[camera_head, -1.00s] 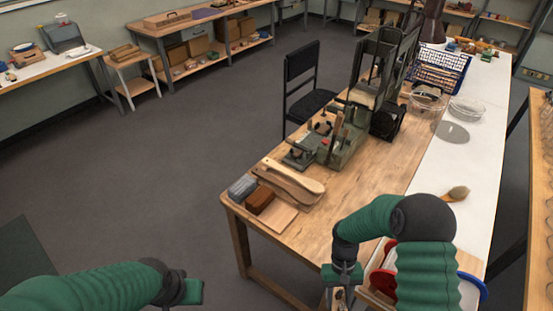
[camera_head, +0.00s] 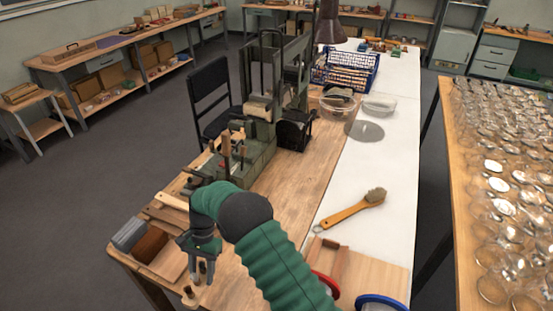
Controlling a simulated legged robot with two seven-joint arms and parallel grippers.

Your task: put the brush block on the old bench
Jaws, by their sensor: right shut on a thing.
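My right gripper (camera_head: 201,268) reaches in from the bottom and points down over the near left end of the wooden bench (camera_head: 290,195). It is shut on a small pale wooden piece, which looks like the brush block (camera_head: 189,293), mostly hidden by the fingers. I cannot tell whether the piece touches the bench top. Which bench is the old one cannot be told from its looks alone. My left gripper is out of view.
A grey block (camera_head: 129,234) and a brown block (camera_head: 150,244) lie left of the gripper. A green machine (camera_head: 257,148) stands behind it. A brush (camera_head: 352,208) lies on the white top (camera_head: 385,150). Glass discs crowd the right table (camera_head: 462,225).

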